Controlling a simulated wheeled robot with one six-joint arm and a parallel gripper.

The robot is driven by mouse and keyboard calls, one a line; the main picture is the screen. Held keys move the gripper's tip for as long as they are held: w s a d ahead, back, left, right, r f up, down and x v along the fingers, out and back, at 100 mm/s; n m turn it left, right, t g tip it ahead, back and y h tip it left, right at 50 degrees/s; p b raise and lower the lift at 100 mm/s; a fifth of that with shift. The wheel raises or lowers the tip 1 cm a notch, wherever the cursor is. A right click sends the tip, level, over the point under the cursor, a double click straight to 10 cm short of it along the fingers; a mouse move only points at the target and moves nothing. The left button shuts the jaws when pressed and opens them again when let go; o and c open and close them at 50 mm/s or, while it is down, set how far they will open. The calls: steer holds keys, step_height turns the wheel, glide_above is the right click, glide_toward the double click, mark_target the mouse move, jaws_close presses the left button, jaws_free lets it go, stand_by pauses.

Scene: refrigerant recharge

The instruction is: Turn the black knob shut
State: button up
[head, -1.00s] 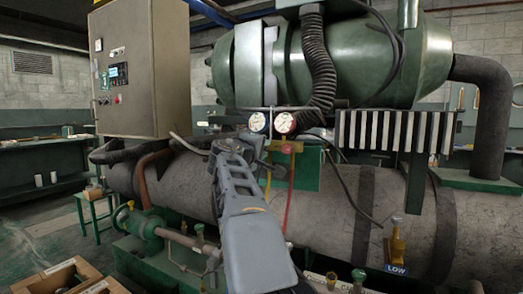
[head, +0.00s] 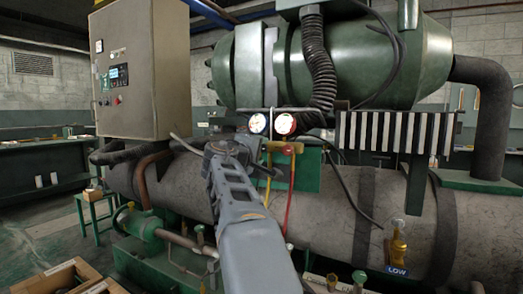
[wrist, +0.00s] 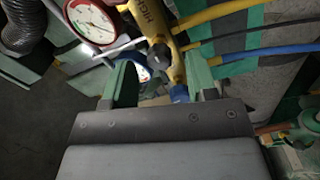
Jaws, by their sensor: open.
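In the wrist view, the black knob (wrist: 160,56) sits on the yellow manifold body (wrist: 150,20), which is marked HIGH. My gripper (wrist: 160,66) is open, with one green finger on each side of the knob. I cannot tell whether either finger touches it. In the head view, my gripper end is up at the manifold, just left of the two gauges, and my own arm hides the knob and the fingers.
A blue-rimmed gauge (wrist: 138,70) shows between the fingers. Yellow and blue hoses (wrist: 265,51) run off to the right.

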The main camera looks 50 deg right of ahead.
steer(key=v, duration=1.1)
steer(key=shift+a+p, duration=0.3)
steer(key=shift+p, duration=0.15)
steer(key=shift+s+r, duration=0.1)
steer(key=s+a+y+p, duration=0.4)
steer(key=a+y+p, duration=0.4)
steer(key=p, duration=1)
steer(key=s+a+f+g+y+p, duration=0.1)
steer(key=s+a+y+p, duration=0.3)
steer(key=a+y+p, duration=0.5)
steer(key=a+p, duration=0.5)
steer(key=p, duration=0.5)
steer(key=shift+s, duration=0.25)
steer(key=shift+a+f, duration=0.1)
